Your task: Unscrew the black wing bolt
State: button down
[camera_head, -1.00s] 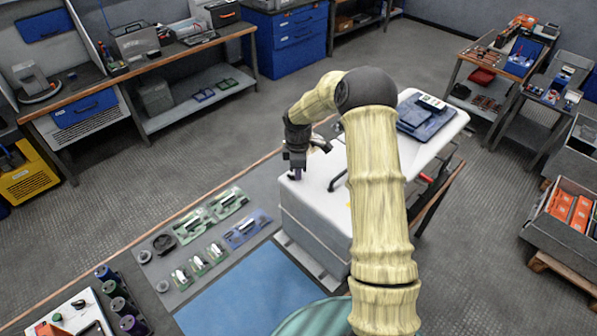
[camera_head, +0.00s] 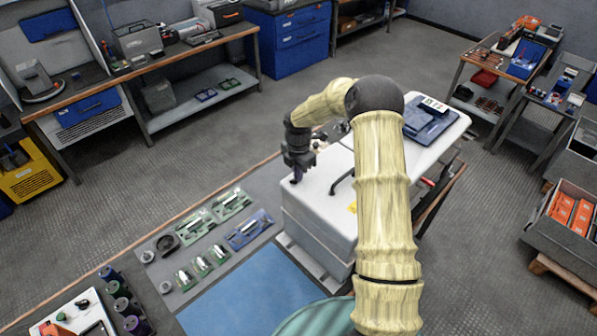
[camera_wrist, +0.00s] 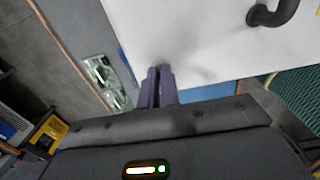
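My gripper (camera_head: 296,177) points down over the near left corner of the white-topped housing (camera_head: 320,200). In the wrist view its two purple fingers (camera_wrist: 158,72) lie close together with a narrow dark gap between them. Their tips are over the white top near its edge. I cannot make out the black wing bolt in either view; the fingers may hide it. Whether anything is between the fingertips does not show, nor whether they touch the top.
A black curved handle (camera_head: 341,180) rises from the housing top, right of my gripper; it shows in the wrist view (camera_wrist: 277,13). A blue folder (camera_head: 424,122) lies farther back. Green circuit boards (camera_head: 196,222) lie left. A blue mat (camera_head: 245,290) lies bare in front.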

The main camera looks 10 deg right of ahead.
jog(key=shift+s, duration=0.1)
dwell(0.3)
jog(key=c, duration=1.5)
grip_release()
jog(key=shift+c, duration=0.2)
jog(key=shift+r, duration=0.25)
notch_tip(320, 180, up, 17)
jog(key=b, duration=0.4)
jog(key=shift+f, duration=0.1)
